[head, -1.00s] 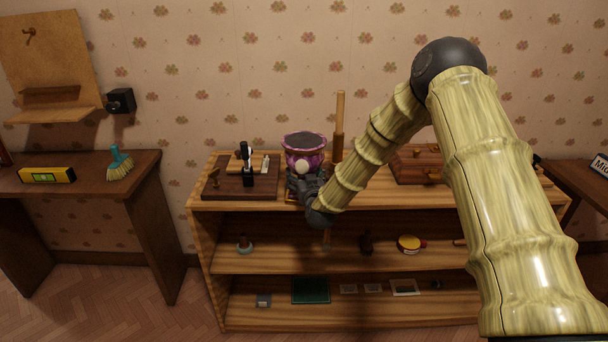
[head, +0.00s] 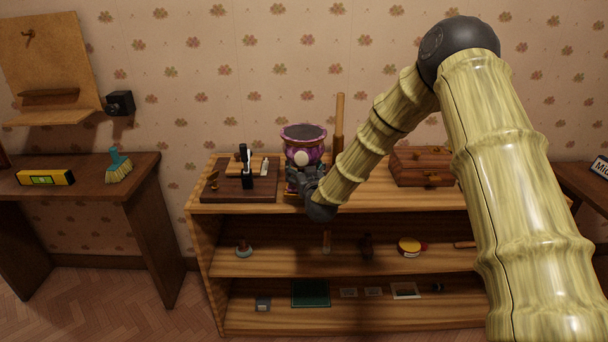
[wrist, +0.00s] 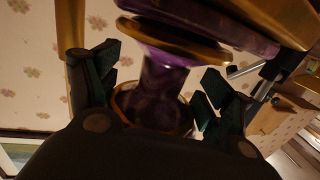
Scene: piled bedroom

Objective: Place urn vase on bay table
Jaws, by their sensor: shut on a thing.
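The urn vase (head: 303,146) is purple with gold trim and a pale round medallion. It is upright at the top of the wooden shelf unit (head: 330,203). My gripper (head: 305,182) is at its lower part, in front of it, and hides part of the foot. In the wrist view the vase's narrow purple stem (wrist: 163,88) lies between the two dark fingers of my gripper (wrist: 160,90), which is shut on it. Whether the foot clears the shelf top cannot be told. No label shows which table is the bay table; a dark wooden table (head: 90,185) stands at left.
A dark board (head: 228,188) with small items is left of the vase. A wooden post (head: 339,118) stands close behind right, and a brown box (head: 422,167) farther right. The left table carries a yellow level (head: 45,178) and a teal brush (head: 119,165), with bare top between them.

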